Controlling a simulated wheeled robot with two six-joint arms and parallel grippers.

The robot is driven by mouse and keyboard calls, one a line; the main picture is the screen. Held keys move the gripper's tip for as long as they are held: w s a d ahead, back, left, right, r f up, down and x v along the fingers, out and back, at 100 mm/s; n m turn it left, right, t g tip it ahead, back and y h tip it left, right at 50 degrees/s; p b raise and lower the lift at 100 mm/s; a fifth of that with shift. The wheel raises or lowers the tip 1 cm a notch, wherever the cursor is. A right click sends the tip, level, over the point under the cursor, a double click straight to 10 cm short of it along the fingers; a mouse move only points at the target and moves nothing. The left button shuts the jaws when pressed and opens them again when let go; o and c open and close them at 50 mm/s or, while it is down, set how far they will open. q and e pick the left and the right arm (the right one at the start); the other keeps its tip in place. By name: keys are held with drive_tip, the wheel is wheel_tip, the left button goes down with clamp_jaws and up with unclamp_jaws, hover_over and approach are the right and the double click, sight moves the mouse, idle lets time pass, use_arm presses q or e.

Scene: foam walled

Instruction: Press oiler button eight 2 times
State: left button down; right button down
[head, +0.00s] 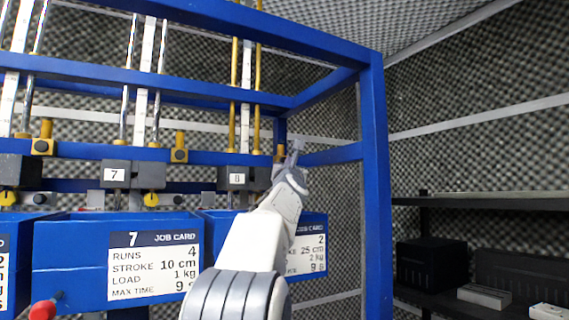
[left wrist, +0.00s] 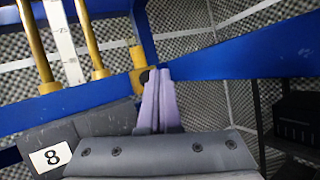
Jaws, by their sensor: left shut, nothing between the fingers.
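The block labelled 8 (head: 237,178) is dark grey with a white number tag, and it also shows at lower left in the left wrist view (left wrist: 52,157). A yellow oiler (head: 280,153) stands on the blue rail just right of station 8. In the left wrist view the oiler (left wrist: 137,60) is right behind my fingertips, which partly cover its dark round button (left wrist: 145,75). My left gripper (head: 295,150) is shut and empty, its fingertips at the oiler. I cannot tell whether they touch the button. My right gripper is not in view.
A second yellow oiler (head: 179,150) stands by the block labelled 7 (head: 115,174). Blue bins with job cards (head: 153,263) hang below. A blue frame post (head: 375,190) rises right of my gripper. A dark shelf (head: 480,200) stands at right.

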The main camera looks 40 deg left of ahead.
use_arm(q)
drive_tip(key=shift+d, duration=0.1)
drive_tip(key=d, duration=0.1)
drive_tip(key=s+d, duration=0.1)
drive_tip(key=d, duration=0.1)
drive_tip(key=s+d, duration=0.1)
drive_tip(key=shift+d, duration=0.25)
idle(0.3)
drive_tip(key=shift+d, duration=0.1)
idle(2.3)
